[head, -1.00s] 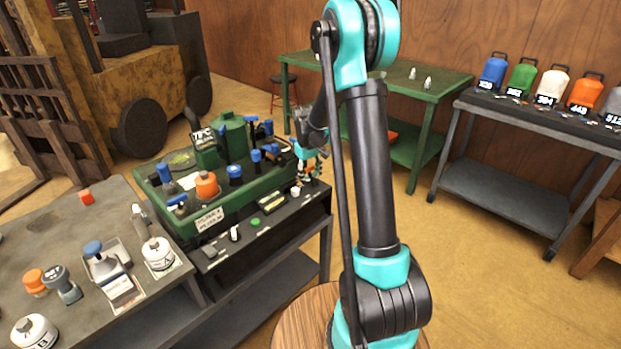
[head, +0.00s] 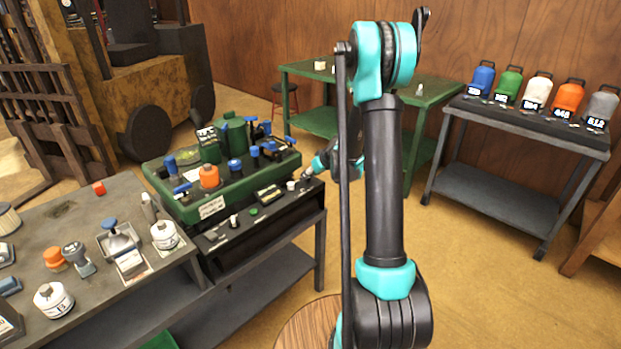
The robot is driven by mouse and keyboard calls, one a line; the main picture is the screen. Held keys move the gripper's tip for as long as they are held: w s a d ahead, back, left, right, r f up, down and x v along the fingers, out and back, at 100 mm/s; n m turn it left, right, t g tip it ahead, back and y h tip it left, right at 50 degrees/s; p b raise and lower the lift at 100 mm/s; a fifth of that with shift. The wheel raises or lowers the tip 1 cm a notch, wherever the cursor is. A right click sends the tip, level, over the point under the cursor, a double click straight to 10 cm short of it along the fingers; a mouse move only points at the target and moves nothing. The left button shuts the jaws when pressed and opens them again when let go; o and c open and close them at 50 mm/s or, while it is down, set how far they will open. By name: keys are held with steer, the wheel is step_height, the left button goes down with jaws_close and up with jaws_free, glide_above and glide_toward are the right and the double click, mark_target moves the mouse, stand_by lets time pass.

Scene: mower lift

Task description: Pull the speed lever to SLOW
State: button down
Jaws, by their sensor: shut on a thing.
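The green mower-lift unit (head: 235,187) sits on a dark bench at left centre, with several blue-topped levers and an orange knob (head: 209,176) on it. A dark control panel (head: 225,238) runs along its front, with a green button and small white knobs. I cannot tell by label which control is the speed lever. My gripper (head: 307,175) is at the panel's right end, close to a white knob (head: 291,185). It is shut on a small part there, too small and partly hidden to name surely.
A green table (head: 310,70) stands behind. A grey shelf (head: 500,175) at right carries several coloured canisters. Open floor lies between the benches.

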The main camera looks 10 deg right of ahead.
steer(key=shift+s+d+f+t+y, duration=0.15)
steer(key=shift+s+t+y, duration=0.1)
steer(key=shift+t+y, duration=0.25)
stand_by(0.3)
steer(key=c, duration=0.6)
jaws_free()
steer(key=shift+c, duration=0.2)
steer(key=v, duration=1.2)
steer(key=shift+s, duration=0.25)
steer(key=shift+f, duration=0.1)
steer(key=s+a+f+m+g+h, duration=0.1)
steer(key=s+m+g+h, duration=0.1)
steer(key=s, duration=1.3)
steer(key=s+a+f+m+g+h, duration=0.1)
steer(key=s+f+m+g+h, duration=0.1)
steer(key=s, duration=1.4)
steer(key=shift+s+a+f+m+h, duration=0.3)
steer(key=shift+a+m+h, duration=0.1)
steer(key=shift+h, duration=0.1)
